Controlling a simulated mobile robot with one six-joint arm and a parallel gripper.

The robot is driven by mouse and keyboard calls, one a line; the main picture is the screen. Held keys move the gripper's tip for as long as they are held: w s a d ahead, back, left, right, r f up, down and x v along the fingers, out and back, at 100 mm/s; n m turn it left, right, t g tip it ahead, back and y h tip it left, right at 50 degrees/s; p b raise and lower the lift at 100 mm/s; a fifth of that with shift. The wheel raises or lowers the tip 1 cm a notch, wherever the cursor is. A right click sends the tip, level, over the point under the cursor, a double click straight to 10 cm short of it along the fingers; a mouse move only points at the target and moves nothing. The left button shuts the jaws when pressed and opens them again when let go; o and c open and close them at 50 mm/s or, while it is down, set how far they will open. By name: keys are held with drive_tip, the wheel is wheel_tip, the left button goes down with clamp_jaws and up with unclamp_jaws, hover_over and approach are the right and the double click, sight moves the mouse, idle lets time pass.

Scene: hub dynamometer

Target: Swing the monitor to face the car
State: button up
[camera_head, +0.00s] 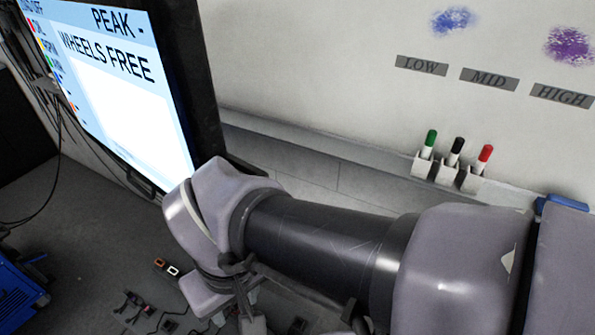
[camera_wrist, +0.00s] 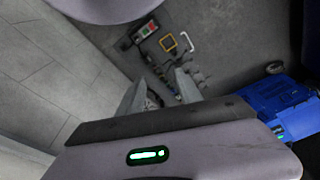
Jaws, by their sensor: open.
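The monitor (camera_head: 125,85) stands at the upper left of the head view, its screen lit and turned partly toward the camera. The screen reads "PEAK - WHEELS FREE", and its left and top parts are cut off by the picture edge. Its dark right edge runs down to behind my arm, which hides the lower right corner. My gripper (camera_wrist: 160,90) shows in the wrist view with its two grey fingers apart and nothing between them, pointing down over the floor. I cannot tell that it touches the monitor. The car is not identifiable in either view.
A pale wall board has LOW (camera_head: 421,65), MID and HIGH labels; green, black and red markers (camera_head: 455,152) stand in holders on its ledge. A blue machine (camera_head: 18,293) is at lower left. Loose cables hang left. Small parts (camera_wrist: 175,45) lie on the grey floor.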

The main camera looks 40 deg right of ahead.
drive_tip(key=w+d+r+n+g+h+p, duration=0.25)
drive_tip(key=d+n+g+h+p, duration=0.2)
drive_tip(key=n+h+p, duration=0.45)
drive_tip(key=w+a+n+t+h+p, duration=0.3)
drive_tip(key=w+a+n+t+h, duration=0.3)
drive_tip(key=w+n+h, duration=0.4)
drive_tip(key=w+d+n+y+b, duration=0.1)
drive_tip(key=d+b, duration=0.2)
drive_tip(key=d, duration=1.4)
drive_tip(key=shift+f+n, duration=0.3)
drive_tip(key=shift+f, duration=0.1)
drive_tip(key=shift+w, duration=0.1)
clamp_jaws()
